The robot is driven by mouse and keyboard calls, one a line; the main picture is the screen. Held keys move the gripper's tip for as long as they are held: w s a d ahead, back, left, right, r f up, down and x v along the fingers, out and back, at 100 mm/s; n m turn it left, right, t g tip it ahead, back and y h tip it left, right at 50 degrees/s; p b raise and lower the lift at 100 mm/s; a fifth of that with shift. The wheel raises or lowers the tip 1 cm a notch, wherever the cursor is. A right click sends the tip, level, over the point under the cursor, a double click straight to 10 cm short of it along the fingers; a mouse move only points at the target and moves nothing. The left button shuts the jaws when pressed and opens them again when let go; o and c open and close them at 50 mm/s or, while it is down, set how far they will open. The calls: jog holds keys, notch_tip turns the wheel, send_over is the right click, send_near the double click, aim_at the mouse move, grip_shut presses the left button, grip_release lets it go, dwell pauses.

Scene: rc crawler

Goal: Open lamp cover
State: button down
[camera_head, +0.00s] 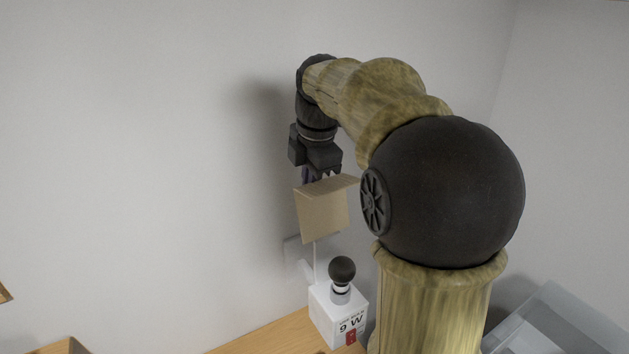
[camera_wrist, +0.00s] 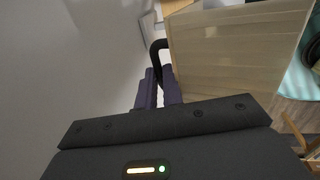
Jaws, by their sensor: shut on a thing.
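The lamp cover (camera_head: 323,216) is a beige, box-like shade at the middle of the head view, raised above and to the left of the dark bulb (camera_head: 342,269). The bulb stands uncovered on a white lamp base (camera_head: 325,314) marked "9 W". My gripper (camera_head: 318,176) points down at the cover's top edge. In the wrist view, my purple fingers (camera_wrist: 158,90) are shut on a black curved handle (camera_wrist: 159,48) beside the beige cover (camera_wrist: 235,48). The exact contact is partly hidden between the fingers.
A thin white post (camera_head: 314,262) rises behind the base, close to a pale wall. The base stands on a wooden top (camera_head: 275,335). A clear bin (camera_head: 555,322) is at the lower right. My arm fills the right of the head view.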

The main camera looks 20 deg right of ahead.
jog(key=shift+w+a+f, duration=0.2)
jog(key=shift+w+f, duration=0.05)
jog(key=shift+f, duration=0.2)
jog(key=c, duration=1.5)
grip_release()
jog(key=shift+w+f, duration=0.1)
jog(key=shift+w, duration=0.15)
jog(key=s+r, duration=0.1)
jog(key=r, duration=0.5)
jog(key=s+r, duration=0.1)
jog(key=r, duration=0.5)
jog(key=s+r, duration=0.2)
jog(key=r, duration=0.4)
jog(key=shift+d+r+b, duration=0.2)
jog(key=shift+d+b, duration=0.15)
jog(key=shift+c, duration=0.5)
